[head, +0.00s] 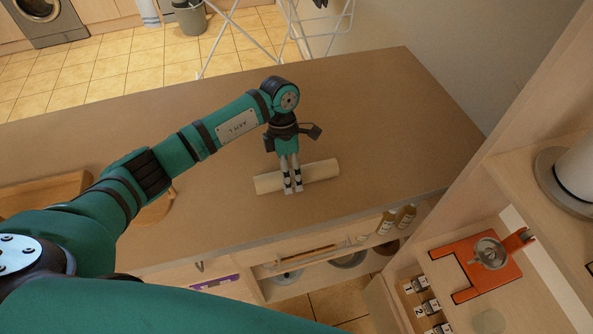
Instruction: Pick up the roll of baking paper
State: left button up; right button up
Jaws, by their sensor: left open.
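The roll of baking paper (318,172) is a pale cream cylinder. It lies on its side on the brown countertop (390,120), a little right of the middle of the head view. My left gripper (292,190) points down over the left half of the roll, with its fingers in front of part of it. The gripper is open. I cannot tell whether its fingers touch the roll. My right gripper is not in view.
A wooden tray (40,194) and a round wooden board (153,211) are on the counter's left, partly behind my arm. Shelves below the front edge hold bottles (405,216). A cabinet with an orange item (468,262) stands at right. Counter right of the roll is clear.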

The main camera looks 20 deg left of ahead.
pick_arm(q)
jog(key=shift+f, duration=0.15)
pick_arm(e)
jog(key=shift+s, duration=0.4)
pick_arm(q)
jog(key=c, duration=1.4)
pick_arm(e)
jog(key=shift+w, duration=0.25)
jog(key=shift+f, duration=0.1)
